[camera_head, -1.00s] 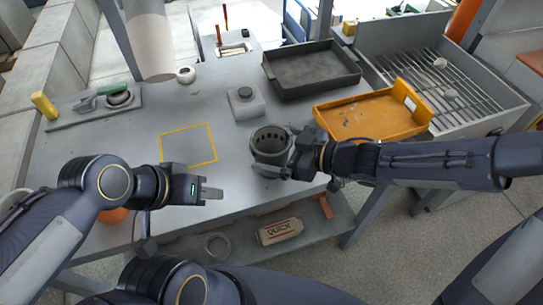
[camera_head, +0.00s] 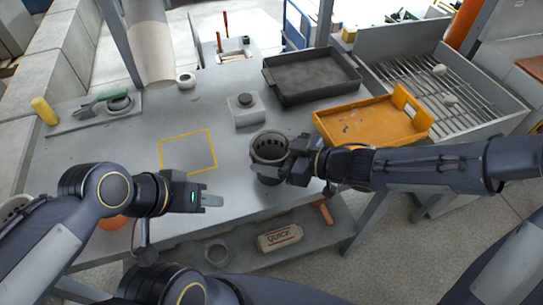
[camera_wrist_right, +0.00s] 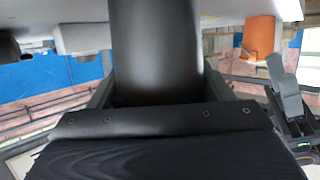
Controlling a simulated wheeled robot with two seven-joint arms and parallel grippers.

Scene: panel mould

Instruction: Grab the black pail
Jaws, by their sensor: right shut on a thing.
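The black pail (camera_head: 268,150) is a dark, round, open-topped container near the front edge of the grey table. It appears upright. My right gripper (camera_head: 284,168) comes in from the right and is shut on the pail's side. In the right wrist view the pail (camera_wrist_right: 155,45) fills the middle as a dark cylinder, between the fingers of the right gripper (camera_wrist_right: 155,92). Whether the pail's base touches the table is hard to tell. My left gripper (camera_head: 210,199) is over the table's front left part, away from the pail; its fingers look close together, but any gap is unclear.
A yellow square outline (camera_head: 188,152) on the table is bare. A grey box with a knob (camera_head: 247,110) stands behind the pail. A dark tray (camera_head: 312,73) and a yellow tray (camera_head: 372,122) lie at the back right.

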